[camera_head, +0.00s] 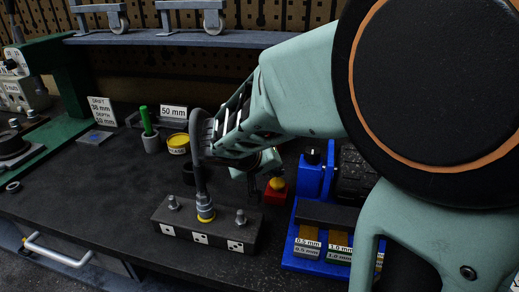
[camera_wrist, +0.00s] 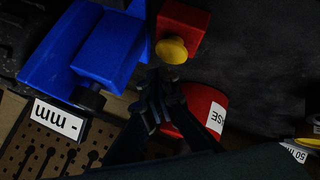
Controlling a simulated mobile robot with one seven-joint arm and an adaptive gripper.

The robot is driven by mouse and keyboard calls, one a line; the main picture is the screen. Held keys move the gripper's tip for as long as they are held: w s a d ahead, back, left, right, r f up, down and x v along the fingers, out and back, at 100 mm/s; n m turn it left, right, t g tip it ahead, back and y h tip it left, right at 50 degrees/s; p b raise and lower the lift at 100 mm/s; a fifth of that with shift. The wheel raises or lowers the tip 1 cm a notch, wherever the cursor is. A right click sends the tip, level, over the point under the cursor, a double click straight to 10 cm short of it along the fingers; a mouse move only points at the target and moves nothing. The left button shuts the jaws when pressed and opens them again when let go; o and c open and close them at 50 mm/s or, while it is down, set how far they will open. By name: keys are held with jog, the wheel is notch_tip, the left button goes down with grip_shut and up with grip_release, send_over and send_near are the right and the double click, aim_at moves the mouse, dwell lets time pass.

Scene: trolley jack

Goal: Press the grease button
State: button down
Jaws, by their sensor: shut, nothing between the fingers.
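A red box with a yellow domed button (camera_head: 277,184) stands on the dark bench, left of the blue device. In the wrist view the yellow button (camera_wrist: 172,50) and its red box (camera_wrist: 184,22) are at the top centre. A red can (camera_wrist: 203,108) with a label ending in "ASE" is close beside my fingers; I cannot make it out in the head view. My gripper (camera_wrist: 157,86) is shut and empty. Its tips appear just below the button in the wrist view, with a small gap. My arm hides part of this area in the head view.
The blue device (camera_head: 310,182) stands close to the button. A dark block with bolts (camera_head: 210,225) and a grey hose (camera_head: 197,150) are left of it. The bench's left front is mostly clear.

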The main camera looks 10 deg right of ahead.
aim_at(277, 182)
jog(key=shift+r, duration=0.1)
jog(key=shift+r+p, duration=1.35)
jog(key=shift+r, duration=1.15)
jog(key=shift+d, duration=0.1)
